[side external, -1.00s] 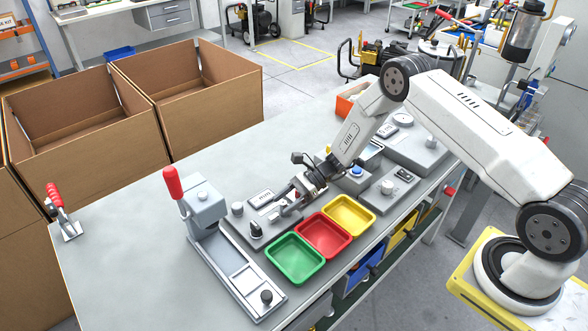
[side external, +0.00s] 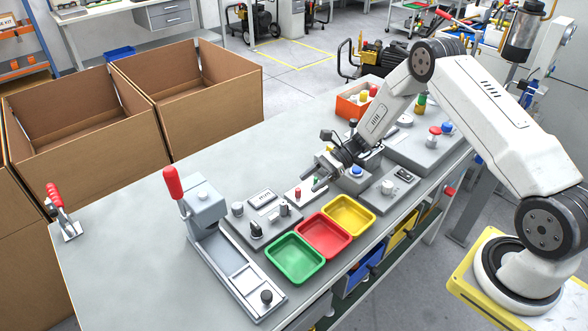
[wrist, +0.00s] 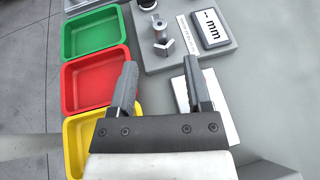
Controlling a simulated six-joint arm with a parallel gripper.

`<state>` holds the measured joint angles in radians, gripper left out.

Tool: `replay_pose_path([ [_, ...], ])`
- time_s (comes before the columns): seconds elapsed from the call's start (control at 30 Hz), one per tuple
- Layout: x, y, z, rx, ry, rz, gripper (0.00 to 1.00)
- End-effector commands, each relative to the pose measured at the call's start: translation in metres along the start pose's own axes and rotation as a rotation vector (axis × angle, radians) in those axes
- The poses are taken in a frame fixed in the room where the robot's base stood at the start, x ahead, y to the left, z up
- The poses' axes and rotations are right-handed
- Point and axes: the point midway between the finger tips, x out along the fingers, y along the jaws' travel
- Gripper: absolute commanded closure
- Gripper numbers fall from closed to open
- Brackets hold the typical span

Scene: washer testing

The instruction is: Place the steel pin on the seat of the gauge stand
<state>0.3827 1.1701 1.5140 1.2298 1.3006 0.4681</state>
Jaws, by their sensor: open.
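The grey gauge stand (side external: 270,222) lies beside the trays, with an "mm" display (wrist: 210,28) on top. A short steel pin (side external: 284,209) stands at its near end; the wrist view shows a steel cylinder (wrist: 160,27) there, by a dark V-shaped seat (wrist: 165,47). The pin appears upright on the seat, though the exact contact is too small to tell.
Green (side external: 295,258), red (side external: 323,235) and yellow (side external: 349,212) trays line the bench edge. A red-handled press (side external: 204,205) stands beyond the gauge stand. The bench's left side is mostly clear.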

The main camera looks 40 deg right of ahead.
Motion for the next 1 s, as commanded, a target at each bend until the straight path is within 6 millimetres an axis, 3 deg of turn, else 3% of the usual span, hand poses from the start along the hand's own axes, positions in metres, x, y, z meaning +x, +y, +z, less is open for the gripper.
replay_pose_path([
  [0.1, -0.016, 0.0, 0.0, 0.001, 0.0, -0.003, 0.37],
  [0.3, -0.029, 0.0, 0.0, 0.0, 0.0, 0.0, 0.37],
  [1.0, -0.03, 0.002, 0.001, -0.007, 0.01, 0.007, 0.37],
])
